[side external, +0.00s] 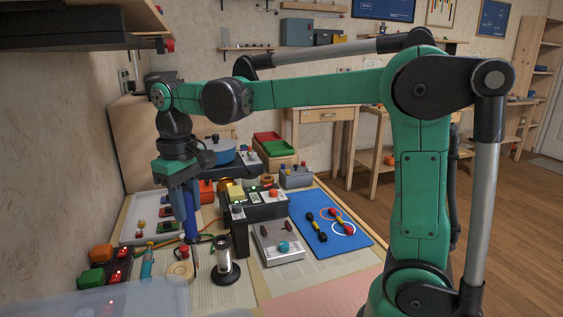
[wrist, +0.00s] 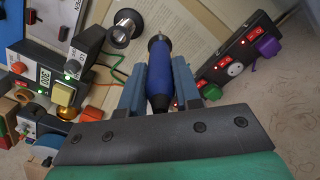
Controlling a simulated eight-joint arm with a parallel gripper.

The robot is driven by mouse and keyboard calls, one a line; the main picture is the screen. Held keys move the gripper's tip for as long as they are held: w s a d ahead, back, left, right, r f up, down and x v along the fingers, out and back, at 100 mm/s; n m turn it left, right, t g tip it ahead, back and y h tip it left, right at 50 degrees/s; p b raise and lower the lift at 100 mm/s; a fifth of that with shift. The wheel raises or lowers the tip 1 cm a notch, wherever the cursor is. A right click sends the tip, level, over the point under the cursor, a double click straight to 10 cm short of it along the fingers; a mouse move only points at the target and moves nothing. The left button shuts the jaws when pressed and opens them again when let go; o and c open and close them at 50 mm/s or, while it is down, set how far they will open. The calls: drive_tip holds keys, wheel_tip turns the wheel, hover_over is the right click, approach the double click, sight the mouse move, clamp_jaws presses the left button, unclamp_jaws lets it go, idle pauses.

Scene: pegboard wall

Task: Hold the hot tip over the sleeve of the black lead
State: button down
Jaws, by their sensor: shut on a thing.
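My gripper (side external: 185,195) is shut on the blue handle of the hot tool (side external: 191,222), which hangs tip-down over the left part of the bench. In the wrist view my gripper (wrist: 159,84) has the blue handle (wrist: 160,80) between its fingers, with the metal tip pointing away. The black lead (side external: 316,227), with a yellow middle, lies on the blue mat (side external: 345,241), well right of the tool. A red lead (side external: 342,222) lies beside it. Both are too small for me to tell sleeve detail.
A coil stand (side external: 225,266) rises just right of the tool; it also shows in the wrist view (wrist: 124,29). A dark control station (side external: 255,207) and a grey box (side external: 278,243) stand between tool and mat. A power strip (wrist: 232,62) with lit red switches is near.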

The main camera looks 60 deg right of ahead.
idle(0.3)
drive_tip(key=r, duration=0.3)
drive_tip(key=d+r, duration=0.1)
drive_tip(key=r, duration=0.1)
drive_tip(key=shift+r, duration=0.3)
drive_tip(key=s+d+m, duration=0.1)
drive_tip(key=s+d, duration=0.3)
drive_tip(key=d, duration=0.5)
drive_tip(key=s+d+m, duration=0.2)
drive_tip(key=s+d, duration=0.2)
drive_tip(key=d, duration=0.6)
drive_tip(key=s+d+m, duration=0.1)
drive_tip(key=s+d, duration=0.4)
drive_tip(key=d, duration=0.4)
wheel_tip(320, 180, down, 10)
drive_tip(key=shift+w+r, duration=0.15)
drive_tip(key=shift+w, duration=0.15)
drive_tip(key=shift+a, duration=0.1)
drive_tip(key=shift+r, duration=0.15)
idle(1.2)
